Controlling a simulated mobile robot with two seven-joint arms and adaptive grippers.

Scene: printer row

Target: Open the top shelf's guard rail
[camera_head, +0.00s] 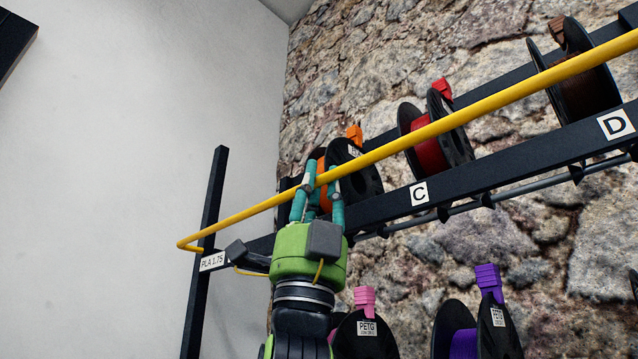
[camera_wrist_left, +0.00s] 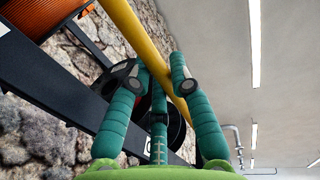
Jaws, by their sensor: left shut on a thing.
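The yellow guard rail (camera_head: 461,109) of the top shelf (camera_head: 481,181) runs across the front of the spools, from the left post to beyond the right edge. My left gripper (camera_head: 319,184) has its teal fingers shut around the rail near its left part, in front of an orange spool (camera_head: 323,200). In the left wrist view the rail (camera_wrist_left: 137,35) passes between the fingertips (camera_wrist_left: 167,78). The rail's right end is out of view. My right gripper is not in view.
A red spool (camera_head: 430,155) and a brown spool (camera_head: 586,92) stand behind the rail. Pink-clipped (camera_head: 365,331) and purple (camera_head: 463,345) spools sit on a lower level. A dark post (camera_head: 206,230) stands at the shelf's left end. The space left of it is free up to the wall.

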